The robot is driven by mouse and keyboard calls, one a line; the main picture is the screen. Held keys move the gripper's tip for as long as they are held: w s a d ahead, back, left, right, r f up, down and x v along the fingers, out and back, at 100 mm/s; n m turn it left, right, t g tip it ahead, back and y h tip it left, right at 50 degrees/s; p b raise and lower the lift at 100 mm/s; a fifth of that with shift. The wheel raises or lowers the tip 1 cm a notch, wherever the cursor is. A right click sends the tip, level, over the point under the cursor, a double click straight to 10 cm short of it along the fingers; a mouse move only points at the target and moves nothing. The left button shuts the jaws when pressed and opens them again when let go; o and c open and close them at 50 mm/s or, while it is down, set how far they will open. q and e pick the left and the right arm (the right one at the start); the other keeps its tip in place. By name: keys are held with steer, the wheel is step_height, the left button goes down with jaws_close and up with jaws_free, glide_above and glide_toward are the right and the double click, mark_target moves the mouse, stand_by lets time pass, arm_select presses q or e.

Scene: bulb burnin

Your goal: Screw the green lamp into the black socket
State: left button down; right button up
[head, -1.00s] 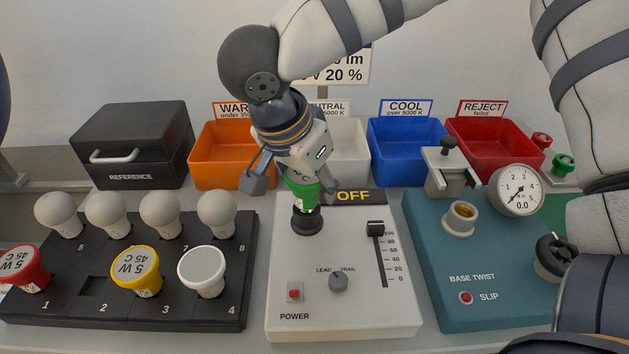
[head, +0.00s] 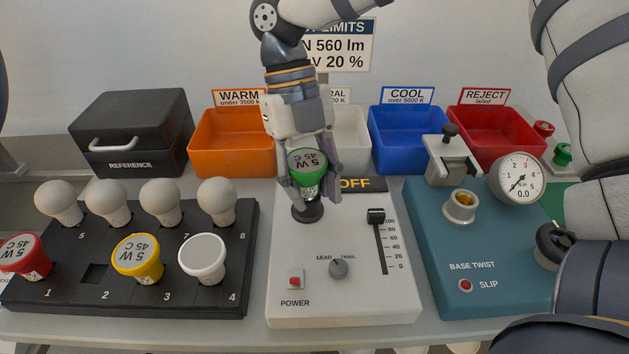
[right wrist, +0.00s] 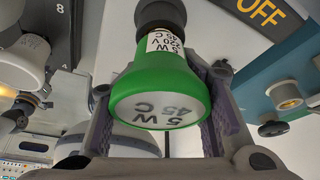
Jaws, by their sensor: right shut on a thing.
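The green lamp (head: 306,162) stands at the black socket (head: 307,212) on the white control box, its flat "5 W 45 C" face up. My right gripper (head: 309,190) comes down from above, with its fingers shut on the lamp's sides. In the right wrist view, the lamp (right wrist: 160,100) sits between the purple finger pads, and its white neck meets the dark socket (right wrist: 160,12). How deep the base sits in the socket is hidden. My left gripper is not in view.
The white box has a slider (head: 376,216), a knob (head: 338,269) and a red power switch (head: 295,281); its display (head: 356,184) reads OFF. A black rack (head: 130,300) with several lamps stands left. A teal twist tester (head: 480,250) stands right. Coloured bins line the back.

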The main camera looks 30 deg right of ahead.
steer(key=o, duration=1.1)
steer(key=shift+a+r, duration=0.15)
